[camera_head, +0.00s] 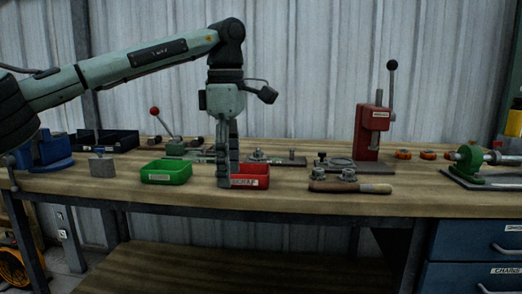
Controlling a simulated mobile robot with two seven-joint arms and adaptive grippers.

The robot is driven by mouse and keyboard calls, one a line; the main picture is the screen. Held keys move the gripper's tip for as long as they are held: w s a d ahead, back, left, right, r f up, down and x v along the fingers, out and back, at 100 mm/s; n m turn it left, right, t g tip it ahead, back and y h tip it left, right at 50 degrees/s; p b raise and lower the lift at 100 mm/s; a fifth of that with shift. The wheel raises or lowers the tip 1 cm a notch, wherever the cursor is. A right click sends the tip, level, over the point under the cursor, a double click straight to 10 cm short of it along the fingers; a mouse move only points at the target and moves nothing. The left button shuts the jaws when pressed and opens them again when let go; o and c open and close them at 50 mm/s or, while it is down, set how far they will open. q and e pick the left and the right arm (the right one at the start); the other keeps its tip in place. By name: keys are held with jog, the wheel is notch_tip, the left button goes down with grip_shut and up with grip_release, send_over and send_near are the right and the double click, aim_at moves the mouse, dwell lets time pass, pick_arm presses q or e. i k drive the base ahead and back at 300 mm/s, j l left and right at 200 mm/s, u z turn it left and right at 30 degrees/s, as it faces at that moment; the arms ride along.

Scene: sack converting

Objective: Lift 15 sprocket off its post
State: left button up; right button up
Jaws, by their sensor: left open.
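My left gripper (226,184) is open and points straight down above the front of the bench. Its fingers stand in front of the left end of a red bin (250,174) and hide part of it. I cannot tell whether they touch the bin. I cannot make out which part is the 15 sprocket. Two small grey metal parts, a left one (318,173) and a right one (348,174), sit on a brown wooden board to the right, apart from the gripper. No number on them is readable. My right gripper is not in view.
A green bin (166,172) stands left of the gripper. A red lever press (372,130) stands behind the board (372,188). Small orange round parts (403,154) and a green-headed machine (468,160) are at the right. A blue vise (48,150) is at the left.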

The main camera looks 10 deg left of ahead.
aim_at(257, 156)
jog(key=i, duration=1.4)
